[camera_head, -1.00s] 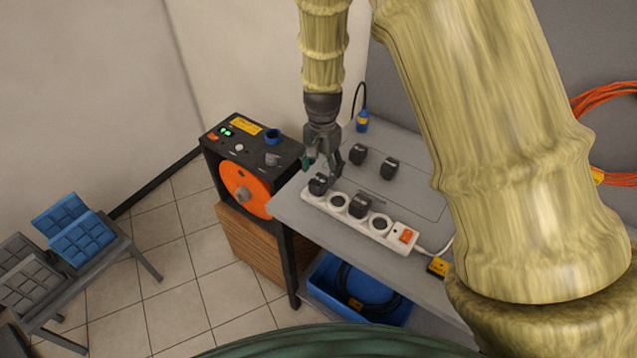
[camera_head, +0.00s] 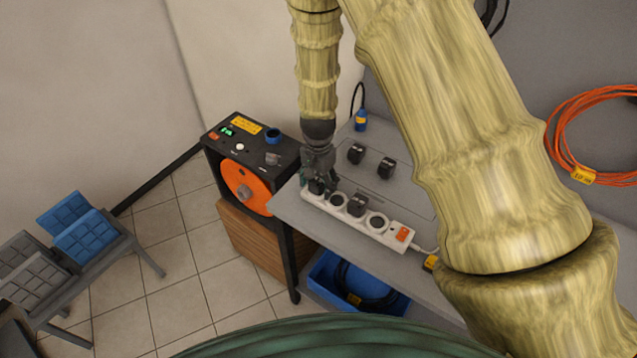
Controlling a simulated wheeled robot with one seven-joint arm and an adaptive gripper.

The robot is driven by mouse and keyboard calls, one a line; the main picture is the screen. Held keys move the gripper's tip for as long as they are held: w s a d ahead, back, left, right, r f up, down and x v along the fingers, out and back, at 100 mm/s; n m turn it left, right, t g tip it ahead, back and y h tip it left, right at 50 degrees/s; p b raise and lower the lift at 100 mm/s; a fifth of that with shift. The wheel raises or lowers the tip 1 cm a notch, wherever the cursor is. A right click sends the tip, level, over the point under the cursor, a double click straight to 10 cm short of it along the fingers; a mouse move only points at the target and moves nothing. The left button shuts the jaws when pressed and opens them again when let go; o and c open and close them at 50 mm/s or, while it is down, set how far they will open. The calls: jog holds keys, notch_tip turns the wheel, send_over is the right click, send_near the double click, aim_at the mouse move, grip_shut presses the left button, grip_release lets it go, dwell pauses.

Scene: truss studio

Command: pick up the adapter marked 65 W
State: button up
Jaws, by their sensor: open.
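Several black adapters are in view, and their markings are too small to read, so I cannot tell which is 65 W. One adapter (camera_head: 316,187) sits at the left end of the white power strip (camera_head: 398,246), partly hidden by my gripper. Another adapter (camera_head: 357,205) is plugged in near the strip's middle. Two more adapters, a left one (camera_head: 355,153) and a right one (camera_head: 387,168), stand on the grey table behind the strip. My gripper (camera_head: 318,186) is open, pointing down at the strip's left-end adapter. Whether its fingers touch that adapter cannot be told.
A black device with an orange reel (camera_head: 245,188) stands left of the table (camera_head: 290,208). A blue plug (camera_head: 361,122) stands at the table's back. A blue crate (camera_head: 326,270) with cable is below. An orange cable coil (camera_head: 590,135) hangs on the right wall.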

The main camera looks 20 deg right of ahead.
jog(key=c, duration=1.2)
jog(key=shift+r, duration=0.15)
